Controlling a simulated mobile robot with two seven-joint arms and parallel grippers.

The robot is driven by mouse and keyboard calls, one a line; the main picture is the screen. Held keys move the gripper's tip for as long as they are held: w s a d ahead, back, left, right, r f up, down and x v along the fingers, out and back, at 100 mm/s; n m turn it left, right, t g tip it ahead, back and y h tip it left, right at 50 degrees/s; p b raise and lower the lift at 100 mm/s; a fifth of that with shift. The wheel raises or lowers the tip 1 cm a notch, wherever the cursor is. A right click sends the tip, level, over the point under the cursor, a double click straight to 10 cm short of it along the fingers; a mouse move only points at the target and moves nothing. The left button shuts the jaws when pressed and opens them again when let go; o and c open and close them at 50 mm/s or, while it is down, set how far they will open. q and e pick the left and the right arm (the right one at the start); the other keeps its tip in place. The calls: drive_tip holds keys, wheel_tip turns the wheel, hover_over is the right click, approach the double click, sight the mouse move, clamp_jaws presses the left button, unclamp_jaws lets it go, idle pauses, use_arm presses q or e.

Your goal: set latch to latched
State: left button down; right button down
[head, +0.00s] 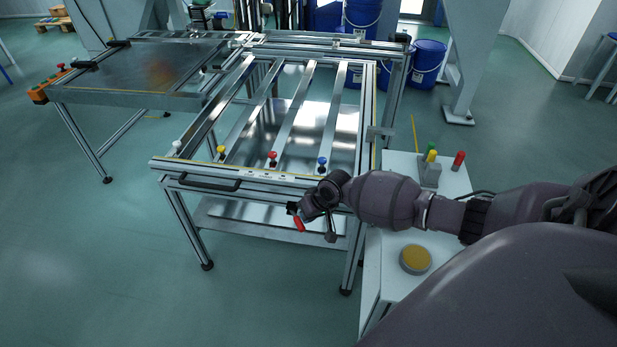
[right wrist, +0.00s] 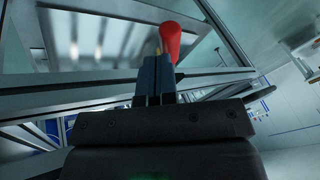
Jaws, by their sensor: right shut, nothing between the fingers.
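The latch shows as a red handle (head: 298,223) at the front of the metal frame fixture (head: 265,178), just below its front rail and tilted. In the right wrist view the red handle (right wrist: 170,40) stands just beyond and to the right of the fingertips. My right gripper (head: 300,210) is beside the handle, partly hidden by my own wrist. Its fingers (right wrist: 155,72) are shut with nothing between them. I cannot tell whether they touch the handle. The latch's base is hidden. My left gripper is not in view.
A black bar handle (head: 208,185) is on the frame's front. A white side table (head: 398,168) holds a yellow button (head: 415,259). Floor at the left front is clear.

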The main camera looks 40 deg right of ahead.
drive_tip(key=shift+a+r+m+p, duration=0.1)
drive_tip(key=shift+a+m+p, duration=0.2)
drive_tip(key=shift+m+p, duration=0.15)
drive_tip(key=shift+a+m+t+h+p, duration=0.3)
drive_tip(key=shift+m+p, duration=0.15)
drive_tip(key=shift+p, duration=0.15)
